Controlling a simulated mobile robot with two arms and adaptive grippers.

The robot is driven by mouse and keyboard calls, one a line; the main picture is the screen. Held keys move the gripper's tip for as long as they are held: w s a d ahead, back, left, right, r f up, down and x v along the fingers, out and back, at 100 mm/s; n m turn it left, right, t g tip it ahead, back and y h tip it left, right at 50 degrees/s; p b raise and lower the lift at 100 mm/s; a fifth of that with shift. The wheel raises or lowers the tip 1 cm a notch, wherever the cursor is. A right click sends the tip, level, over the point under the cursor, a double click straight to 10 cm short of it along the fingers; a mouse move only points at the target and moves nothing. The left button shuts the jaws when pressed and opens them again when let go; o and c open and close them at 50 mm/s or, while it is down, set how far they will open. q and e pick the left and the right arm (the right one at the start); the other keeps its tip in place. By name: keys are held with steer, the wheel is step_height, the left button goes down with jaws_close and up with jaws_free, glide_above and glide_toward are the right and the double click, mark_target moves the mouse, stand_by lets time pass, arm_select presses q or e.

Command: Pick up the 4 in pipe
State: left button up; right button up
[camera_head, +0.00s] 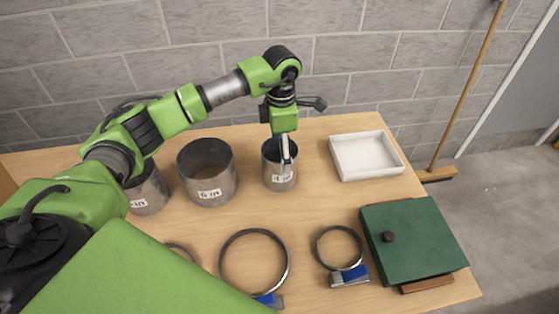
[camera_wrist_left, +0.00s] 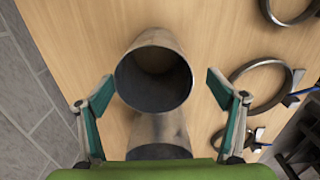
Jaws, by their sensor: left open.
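The 4 in pipe (camera_head: 279,172) is a short grey metal cylinder with a white label, standing upright and open at the top on the table. My left gripper (camera_head: 285,155) points down over it, with a finger seen in front of its rim. In the left wrist view the gripper (camera_wrist_left: 160,84) is open, its two green fingers apart on either side of a round open pipe (camera_wrist_left: 153,92), apparently this one. Whether a finger touches it cannot be told. My right gripper is out of view.
A white tray (camera_head: 366,156) lies right. Ring clamps (camera_head: 254,262) (camera_head: 339,247) and a green case (camera_head: 412,240) lie nearer.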

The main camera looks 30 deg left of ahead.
mark_target(270, 150)
arm_select(q)
steer(key=f+p, duration=0.2)
steer(key=f, duration=0.1)
steer(key=f+p, duration=0.1)
steer(key=f, duration=0.1)
steer(key=shift+w+a+f, duration=0.2)
steer(key=shift+a+f, duration=0.05)
steer(key=shift+a, duration=0.05)
steer(key=shift+w+f, duration=0.1)
steer(key=shift+f, duration=0.2)
steer(key=c, duration=1.3)
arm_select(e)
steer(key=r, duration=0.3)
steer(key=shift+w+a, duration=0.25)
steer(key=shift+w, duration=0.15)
